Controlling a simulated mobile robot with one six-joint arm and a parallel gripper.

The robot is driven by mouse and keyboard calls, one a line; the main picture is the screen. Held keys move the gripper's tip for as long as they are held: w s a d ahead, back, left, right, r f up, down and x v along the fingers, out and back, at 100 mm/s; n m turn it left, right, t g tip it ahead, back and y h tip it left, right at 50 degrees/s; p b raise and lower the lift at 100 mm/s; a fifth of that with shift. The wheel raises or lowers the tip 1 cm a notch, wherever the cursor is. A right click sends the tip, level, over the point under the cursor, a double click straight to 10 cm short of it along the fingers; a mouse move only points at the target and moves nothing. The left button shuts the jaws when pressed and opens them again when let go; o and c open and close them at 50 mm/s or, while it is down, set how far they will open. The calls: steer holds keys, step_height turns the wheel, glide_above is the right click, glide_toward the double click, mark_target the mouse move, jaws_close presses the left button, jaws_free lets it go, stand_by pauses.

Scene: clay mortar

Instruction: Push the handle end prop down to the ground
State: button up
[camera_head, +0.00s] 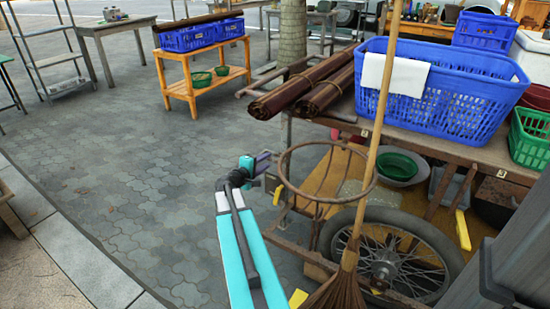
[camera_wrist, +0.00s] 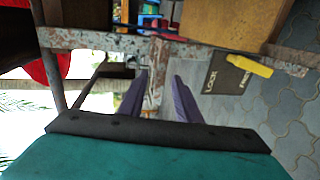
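My gripper (camera_head: 264,160) is at the left end of a wheeled wooden cart, beside its rusty metal frame. In the wrist view its two purple fingers (camera_wrist: 161,85) are apart, with a gap between them. A rusty bar with peeling paint, which looks like the handle end prop (camera_wrist: 156,78), shows in that gap. It joins a longer rusty bar (camera_wrist: 100,40) running across the picture. I cannot tell whether the fingers touch the prop. In the head view the prop is hard to make out behind my gripper and the rusty ring (camera_head: 325,201).
A broom (camera_head: 374,130) stands upright in front of the cart wheel (camera_head: 385,265), right of my arm. The cart top holds brown rolls (camera_head: 305,85) and a blue basket (camera_head: 440,85). A wooden stand (camera_head: 205,70) is farther back. Paving (camera_head: 130,180) to the left is clear.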

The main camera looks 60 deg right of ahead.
steer(key=b+x, duration=0.1)
steer(key=x, duration=0.7)
jaws_close()
stand_by(0.3)
